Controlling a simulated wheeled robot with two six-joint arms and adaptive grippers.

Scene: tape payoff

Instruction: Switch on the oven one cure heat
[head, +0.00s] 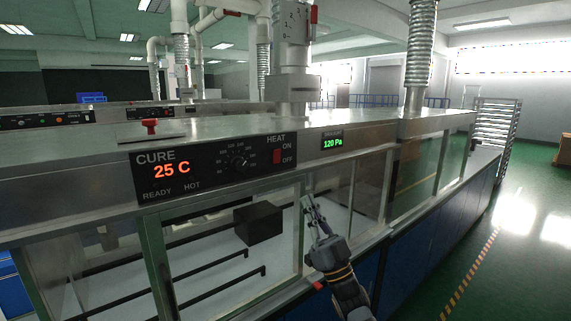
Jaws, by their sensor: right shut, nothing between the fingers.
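The oven's black CURE panel (215,168) is on the upper front of the steel housing and reads 25 C in red. Its red HEAT switch (277,156) sits between the ON and OFF labels; I cannot tell which way it is tipped. A round dial (239,160) is left of the switch. The READY and HOT lamps look dark. My right gripper (308,201) is shut and empty, below and right of the switch, in front of the glass and apart from the panel. My left gripper is not in view.
A green display (332,142) reads 120 Pa right of the panel. A black box (259,222) is at the glass front, left of my gripper. Another oven line stands behind. The green floor (520,235) at right is clear.

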